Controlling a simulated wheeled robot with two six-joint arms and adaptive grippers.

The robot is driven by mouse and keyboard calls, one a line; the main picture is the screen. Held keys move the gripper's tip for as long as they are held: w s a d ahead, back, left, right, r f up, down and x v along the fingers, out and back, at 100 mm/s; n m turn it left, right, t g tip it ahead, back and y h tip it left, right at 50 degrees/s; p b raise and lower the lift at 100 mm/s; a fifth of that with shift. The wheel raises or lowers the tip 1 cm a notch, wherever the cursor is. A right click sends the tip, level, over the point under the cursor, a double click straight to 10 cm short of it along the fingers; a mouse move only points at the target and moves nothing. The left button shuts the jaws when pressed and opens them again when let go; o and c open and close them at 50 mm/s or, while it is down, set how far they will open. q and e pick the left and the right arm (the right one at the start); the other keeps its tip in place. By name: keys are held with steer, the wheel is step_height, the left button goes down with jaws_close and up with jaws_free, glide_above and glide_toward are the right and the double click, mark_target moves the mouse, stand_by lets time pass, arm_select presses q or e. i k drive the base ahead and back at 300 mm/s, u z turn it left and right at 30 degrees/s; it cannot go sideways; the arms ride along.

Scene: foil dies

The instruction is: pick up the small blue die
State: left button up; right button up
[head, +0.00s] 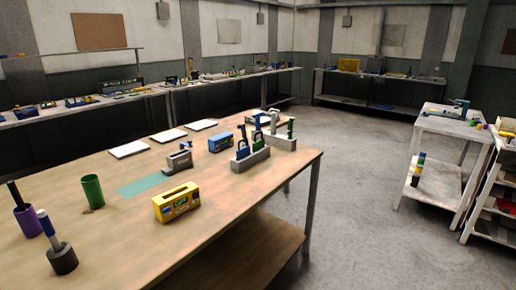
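Several blue things stand on the near wooden table (120,245), and I cannot tell for sure which is the small blue die. A blue box-like block (221,142) with lettering sits near the table's middle. A blue-handled piece (242,140) stands upright in a grey block holder (250,159) just to its right, with other upright pieces beside it. Neither of my grippers is in view.
A yellow box (176,202), a grey device (179,161), a green cup (93,191), a purple cup (28,221) and a dark round holder (62,260) stand on the table. White sheets (168,136) lie behind. A side bench (440,122) stands right, across open floor (350,190).

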mark_target(241, 153)
steer(key=z, duration=0.45)
steer(key=k, duration=0.55)
steer(key=z, duration=1.2)
steer(key=i, duration=2.6)
steer(key=u, duration=0.4)
steer(key=i, duration=0.95)
steer(key=u, duration=0.65)
